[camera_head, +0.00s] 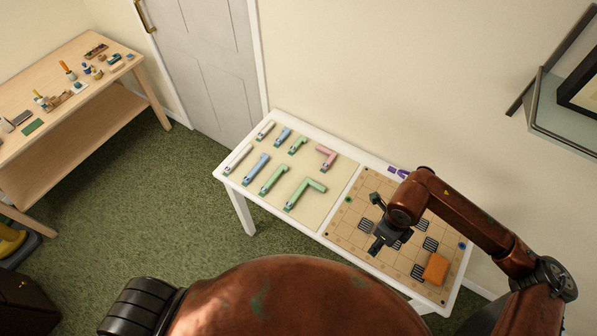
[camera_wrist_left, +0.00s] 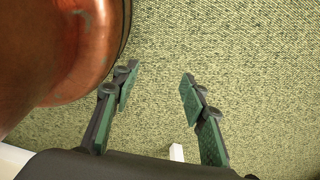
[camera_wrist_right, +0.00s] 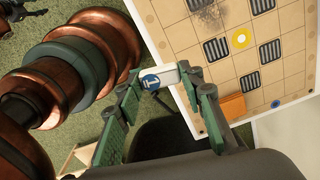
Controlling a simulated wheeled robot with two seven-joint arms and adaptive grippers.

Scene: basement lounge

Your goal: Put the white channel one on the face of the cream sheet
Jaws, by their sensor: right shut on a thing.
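The cream sheet (camera_head: 318,208) covers the left part of the white table and carries several channel pieces. Two whitish ones lie along its left side: a short one (camera_head: 265,130) at the back and a longer one (camera_head: 238,160) nearer the front. My right gripper (camera_head: 377,228) hangs over the grid board, right of the sheet. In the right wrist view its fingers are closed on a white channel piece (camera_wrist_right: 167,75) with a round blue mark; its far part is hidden. My left gripper (camera_wrist_left: 160,110) is open and empty over the carpet, outside the head view.
Blue, green and pink channels (camera_head: 326,156) also lie on the sheet. A wooden bench (camera_head: 60,110) with small items stands far left. The sheet's front right is bare.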

